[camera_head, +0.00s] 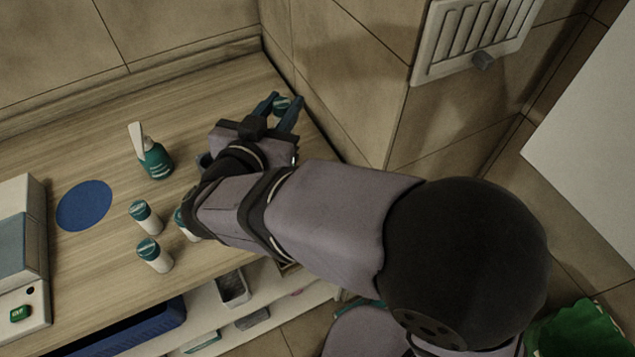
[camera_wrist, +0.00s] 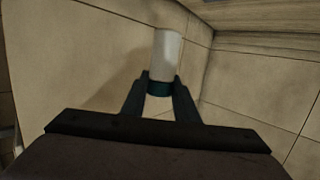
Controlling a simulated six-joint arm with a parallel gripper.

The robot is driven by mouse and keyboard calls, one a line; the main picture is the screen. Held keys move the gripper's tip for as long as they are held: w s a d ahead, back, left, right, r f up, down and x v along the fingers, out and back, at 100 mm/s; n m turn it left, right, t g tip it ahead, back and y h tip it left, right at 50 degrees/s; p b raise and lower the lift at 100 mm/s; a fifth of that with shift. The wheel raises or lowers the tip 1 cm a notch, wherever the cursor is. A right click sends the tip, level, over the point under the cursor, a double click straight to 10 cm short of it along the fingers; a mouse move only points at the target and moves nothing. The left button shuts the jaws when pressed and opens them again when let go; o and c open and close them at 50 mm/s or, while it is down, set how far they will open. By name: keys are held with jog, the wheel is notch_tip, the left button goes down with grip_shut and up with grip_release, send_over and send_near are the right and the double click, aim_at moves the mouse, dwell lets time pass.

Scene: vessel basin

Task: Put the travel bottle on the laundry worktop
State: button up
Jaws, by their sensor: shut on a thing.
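My gripper (camera_head: 283,108) is near the far right corner of the wooden worktop (camera_head: 100,140), close to the tiled wall. Its fingers (camera_wrist: 160,98) are shut on a small white and teal bottle (camera_wrist: 166,60). In the wrist view the teal part is between the fingertips and the white part sticks out beyond them. In the head view only a teal bit of the held bottle (camera_head: 281,103) shows between the fingers. I cannot tell whether it touches the worktop. White bottles with teal caps (camera_head: 146,217) (camera_head: 154,256) stand upright near the front edge; another is partly hidden behind my arm.
A teal bottle with a white top (camera_head: 156,160) stands mid-worktop. A flat blue disc (camera_head: 84,206) lies left of it, beside a grey-white appliance (camera_head: 22,260). A shelf with a blue basket (camera_head: 130,328) is below. A white vent grille (camera_head: 470,38) is on the wall.

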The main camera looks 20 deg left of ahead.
jog(key=d+m+h, duration=0.3)
jog(key=d, duration=0.4)
jog(key=shift+n, duration=0.3)
jog(key=shift+s+a+f, duration=0.1)
jog(key=shift+s+f, duration=0.05)
jog(key=shift+f, duration=2.55)
jog(key=shift+s+a+f, duration=0.1)
jog(key=shift+s+f, duration=0.05)
jog(key=shift+f, duration=2.55)
jog(key=shift+f, duration=0.2)
jog(key=o, duration=1.1)
